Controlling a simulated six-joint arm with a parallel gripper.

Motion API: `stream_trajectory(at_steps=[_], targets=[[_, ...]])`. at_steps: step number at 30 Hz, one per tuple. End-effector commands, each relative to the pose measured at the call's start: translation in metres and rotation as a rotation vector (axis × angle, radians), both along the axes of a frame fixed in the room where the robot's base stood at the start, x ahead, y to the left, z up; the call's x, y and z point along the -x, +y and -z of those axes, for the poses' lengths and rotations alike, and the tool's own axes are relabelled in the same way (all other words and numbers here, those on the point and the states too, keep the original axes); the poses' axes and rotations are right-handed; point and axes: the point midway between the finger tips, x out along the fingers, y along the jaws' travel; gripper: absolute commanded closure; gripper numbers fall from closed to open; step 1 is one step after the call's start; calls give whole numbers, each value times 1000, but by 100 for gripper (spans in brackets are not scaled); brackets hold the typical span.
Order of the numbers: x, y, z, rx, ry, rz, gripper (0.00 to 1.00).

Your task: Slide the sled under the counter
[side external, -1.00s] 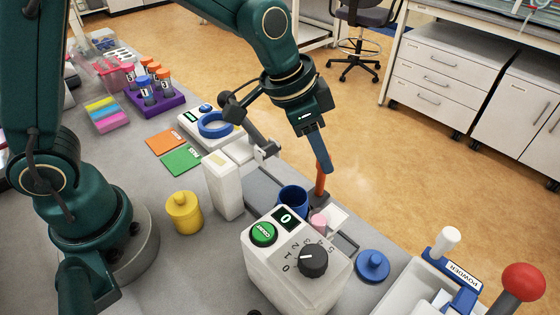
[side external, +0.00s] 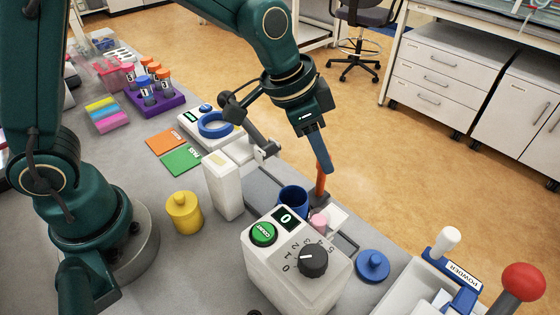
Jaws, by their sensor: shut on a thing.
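The counter (side external: 298,262) is a white box with a green COUNT button (side external: 263,234), a display reading 0 and a black dial (side external: 313,259). Behind it runs a grey track (side external: 262,187). A blue cup (side external: 292,197) stands upright on the track, its base hidden by the counter. An orange-red upright handle (side external: 320,186), which looks like the sled's, rises beside the cup. My gripper (side external: 324,165) is shut on the top of this handle, with its blue fingers pointing down. The sled's body is mostly hidden behind the counter and cup.
A white upright block (side external: 223,185) stands left of the track, and a yellow jar (side external: 184,212) left of that. A blue lid (side external: 373,266) lies right of the counter. A powder tray (side external: 410,290) and a red-knobbed lever (side external: 522,282) are at the lower right.

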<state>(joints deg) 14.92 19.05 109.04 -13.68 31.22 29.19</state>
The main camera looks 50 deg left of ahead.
Motion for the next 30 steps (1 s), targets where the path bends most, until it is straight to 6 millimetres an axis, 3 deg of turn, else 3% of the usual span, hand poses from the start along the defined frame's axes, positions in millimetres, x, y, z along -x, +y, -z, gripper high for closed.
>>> stream_trajectory(at_steps=[13,26,27,29,30], targets=[[0,-70,-1,2,-1,7,100],[0,-82,-1,10,-4,2,100],[0,-82,-1,10,-4,2,59],[0,-81,-1,8,-4,2,40],[0,-81,-1,8,-3,2,40]])
